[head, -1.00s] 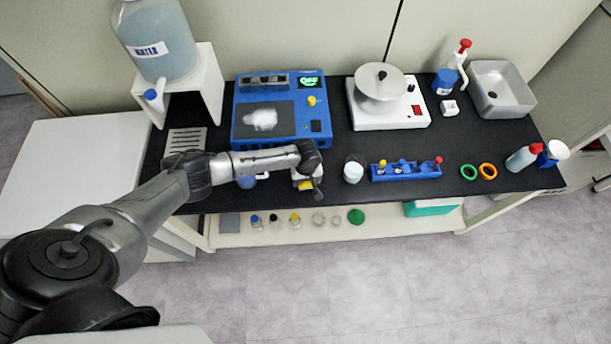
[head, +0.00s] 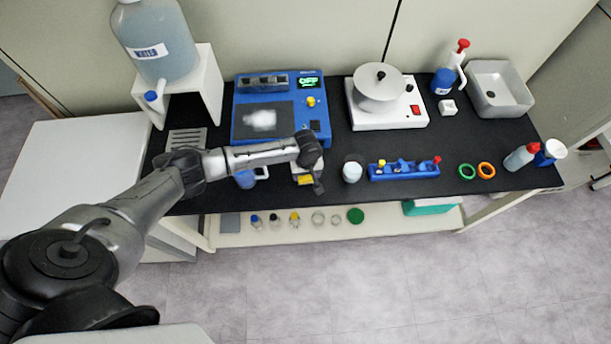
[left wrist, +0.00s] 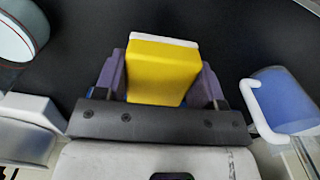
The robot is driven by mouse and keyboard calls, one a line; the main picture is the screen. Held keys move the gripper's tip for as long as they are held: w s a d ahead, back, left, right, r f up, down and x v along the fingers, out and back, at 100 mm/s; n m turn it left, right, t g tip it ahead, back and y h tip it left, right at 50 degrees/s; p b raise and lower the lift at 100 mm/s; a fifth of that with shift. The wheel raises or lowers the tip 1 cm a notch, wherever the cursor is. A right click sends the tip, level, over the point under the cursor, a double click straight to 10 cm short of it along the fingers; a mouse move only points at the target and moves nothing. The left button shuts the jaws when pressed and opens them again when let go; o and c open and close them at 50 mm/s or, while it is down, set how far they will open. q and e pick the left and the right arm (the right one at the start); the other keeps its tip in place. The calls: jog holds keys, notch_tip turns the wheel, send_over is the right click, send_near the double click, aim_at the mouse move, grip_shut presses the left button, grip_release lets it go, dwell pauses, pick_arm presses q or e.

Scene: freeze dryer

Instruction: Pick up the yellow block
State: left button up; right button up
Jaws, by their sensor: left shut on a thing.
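The yellow block (left wrist: 163,70) sits between the two fingers of my left gripper (left wrist: 160,85) in the left wrist view, with a white edge along its far side. The fingers are shut on it. In the head view the block (head: 305,180) shows as a small yellow patch below my left gripper (head: 306,177), over the front part of the black bench top (head: 400,195). Whether it touches the bench or hangs just above it, I cannot tell. My right gripper is not in view.
A blue cup with a white handle (left wrist: 280,100) is close on one side of the gripper, and a white beaker (head: 352,171) on the other. A blue rack (head: 404,170) stands further right. The blue freeze dryer (head: 280,110) is behind. A lower shelf (head: 380,218) holds small bottles.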

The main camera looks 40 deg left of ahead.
pick_arm(q)
jog(key=d+r, duration=0.6)
jog(key=d, duration=0.5)
jog(key=shift+w+d+r+p, duration=0.15)
jog(key=shift+d+r+p, duration=0.05)
jog(key=shift+d+p, duration=0.1)
